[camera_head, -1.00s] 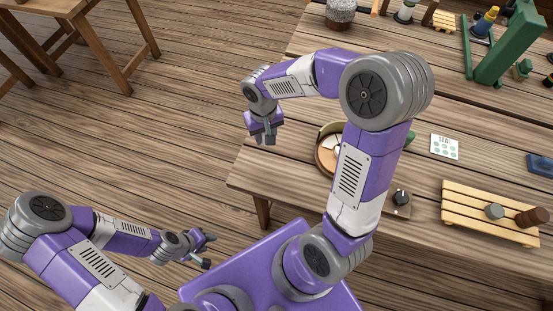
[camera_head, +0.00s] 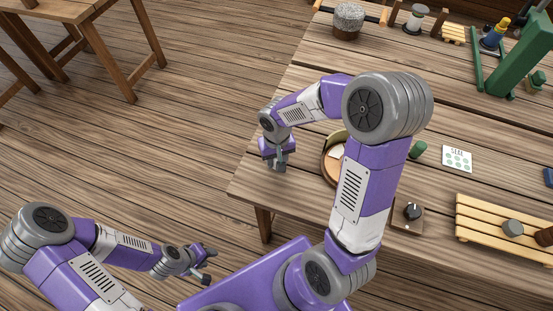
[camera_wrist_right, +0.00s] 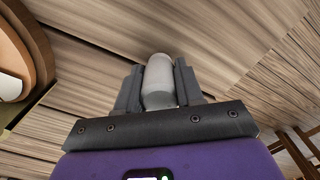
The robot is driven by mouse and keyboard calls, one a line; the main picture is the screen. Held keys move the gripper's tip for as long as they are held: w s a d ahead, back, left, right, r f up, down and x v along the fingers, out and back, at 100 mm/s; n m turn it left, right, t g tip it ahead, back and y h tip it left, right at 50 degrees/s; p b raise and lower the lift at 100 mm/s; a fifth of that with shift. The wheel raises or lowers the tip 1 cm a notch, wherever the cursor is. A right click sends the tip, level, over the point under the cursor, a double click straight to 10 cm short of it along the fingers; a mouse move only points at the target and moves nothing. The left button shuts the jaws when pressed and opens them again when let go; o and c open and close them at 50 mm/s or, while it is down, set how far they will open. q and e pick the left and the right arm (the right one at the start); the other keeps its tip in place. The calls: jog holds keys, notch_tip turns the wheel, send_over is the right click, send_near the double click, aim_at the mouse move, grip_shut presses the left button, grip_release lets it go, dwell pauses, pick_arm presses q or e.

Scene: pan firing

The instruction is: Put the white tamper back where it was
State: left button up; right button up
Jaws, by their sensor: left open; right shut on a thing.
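My right gripper (camera_head: 278,163) is over the left end of the work table (camera_head: 250,185), just left of the round pan (camera_head: 328,178). In the right wrist view its two fingers (camera_wrist_right: 158,85) are shut on the white tamper (camera_wrist_right: 159,78), a pale rounded piece standing out between them. The tamper is hardly visible in the head view, so its height above the table is hard to tell. My left gripper (camera_head: 208,264) is open and empty at the lower left, away from the table.
My right forearm hides part of the pan. A green piece (camera_head: 418,149), a card (camera_head: 457,158) and a dial box (camera_head: 412,213) lie right of it. A slatted wooden rack (camera_head: 480,215) holds a grey-topped piece (camera_head: 513,228). A green press (camera_head: 515,60) stands behind.

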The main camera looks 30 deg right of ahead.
jog(key=shift+r, duration=0.1)
jog(key=shift+f, duration=0.2)
jog(key=o, duration=1)
jog(key=shift+o, duration=0.2)
jog(key=shift+r, duration=0.1)
jog(key=shift+r, duration=0.2)
notch_tip(320, 180, up, 12)
jog(key=p, duration=0.3)
jog(key=shift+p, duration=0.3)
